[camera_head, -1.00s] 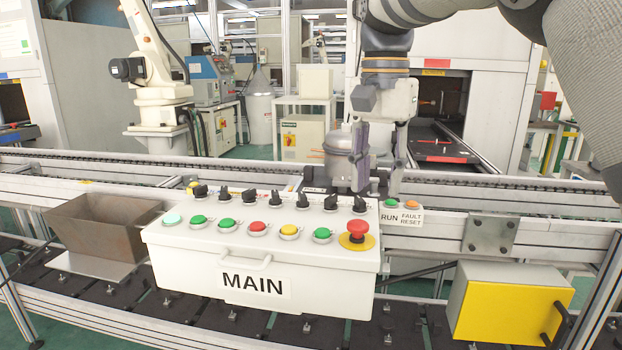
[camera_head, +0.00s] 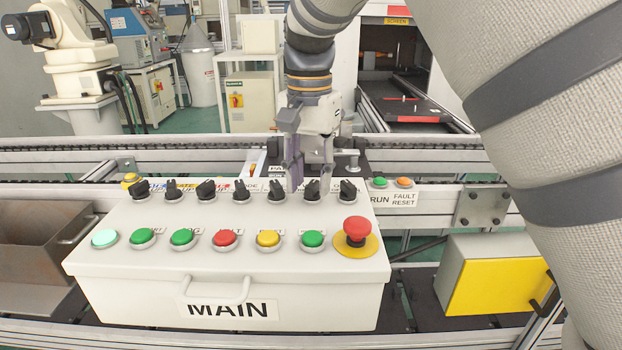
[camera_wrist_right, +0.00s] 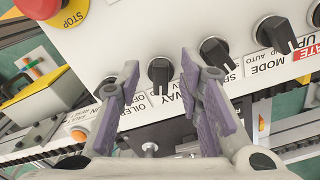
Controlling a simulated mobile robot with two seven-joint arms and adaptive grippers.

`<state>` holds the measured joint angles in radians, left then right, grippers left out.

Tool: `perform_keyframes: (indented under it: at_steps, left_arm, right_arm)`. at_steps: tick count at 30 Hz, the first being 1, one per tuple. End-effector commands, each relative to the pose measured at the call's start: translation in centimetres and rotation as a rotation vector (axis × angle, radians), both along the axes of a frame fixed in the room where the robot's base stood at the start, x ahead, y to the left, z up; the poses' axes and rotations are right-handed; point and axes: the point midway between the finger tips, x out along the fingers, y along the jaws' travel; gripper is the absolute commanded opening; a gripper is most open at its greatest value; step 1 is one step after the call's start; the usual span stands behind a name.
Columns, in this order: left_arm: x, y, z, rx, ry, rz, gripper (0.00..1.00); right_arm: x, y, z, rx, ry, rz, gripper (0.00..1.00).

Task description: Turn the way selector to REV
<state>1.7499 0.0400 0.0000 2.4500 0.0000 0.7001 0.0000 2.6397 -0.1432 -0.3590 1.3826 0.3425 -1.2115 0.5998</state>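The white MAIN control box (camera_head: 130,262) has a row of black selector knobs along its back edge. The way selector (camera_wrist_right: 160,74), with a WAY label beside it, shows in the right wrist view between the fingertips of my right gripper (camera_wrist_right: 159,66). In the head view it is the second knob from the right (camera_head: 312,189). My right gripper (camera_head: 309,178) is open, one finger on each side of the knob; gaps show, and I cannot tell whether either finger touches. The REV mark cannot be read. My left gripper is not in view.
The oiler knob (camera_head: 348,190) and another knob (camera_head: 277,190) stand close on either side. Coloured buttons and a red emergency stop (camera_head: 357,230) are on the front of the panel. A conveyor rail (camera_head: 60,155) runs behind the box.

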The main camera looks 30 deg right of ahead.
Motion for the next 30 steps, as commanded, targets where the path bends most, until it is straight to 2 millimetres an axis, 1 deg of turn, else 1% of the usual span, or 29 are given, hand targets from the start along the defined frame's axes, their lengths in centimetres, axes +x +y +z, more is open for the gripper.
perform_keyframes:
  at_steps: [4, 10, 11, 12, 15, 24, 30]
  left_arm:
    - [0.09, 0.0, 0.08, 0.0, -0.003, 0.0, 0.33]
    - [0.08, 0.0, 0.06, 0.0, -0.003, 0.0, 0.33]
    - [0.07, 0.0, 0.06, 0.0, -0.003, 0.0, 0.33]
    - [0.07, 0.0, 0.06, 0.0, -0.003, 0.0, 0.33]
    - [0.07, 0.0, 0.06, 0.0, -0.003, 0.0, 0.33]
    - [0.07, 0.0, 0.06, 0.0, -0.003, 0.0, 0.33]
    - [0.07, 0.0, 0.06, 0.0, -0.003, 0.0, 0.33]
  right_arm:
    - [-0.02, 0.01, -0.92, 0.0, 0.0, 0.001, 0.33]
    - [0.0, 0.01, -0.99, 0.0, 0.0, 0.001, 0.33]
    - [0.01, 0.01, -0.99, 0.0, 0.0, 0.001, 0.29]
    - [0.0, 0.0, -0.98, 0.0, 0.0, 0.001, 0.2]
    - [0.0, 0.0, -0.97, 0.0, 0.0, 0.0, 0.0]
    - [-0.01, -0.01, -0.95, 0.001, 0.001, 0.013, 0.0]
    - [-0.09, -0.09, -0.92, 0.002, 0.0, 0.09, 0.0]
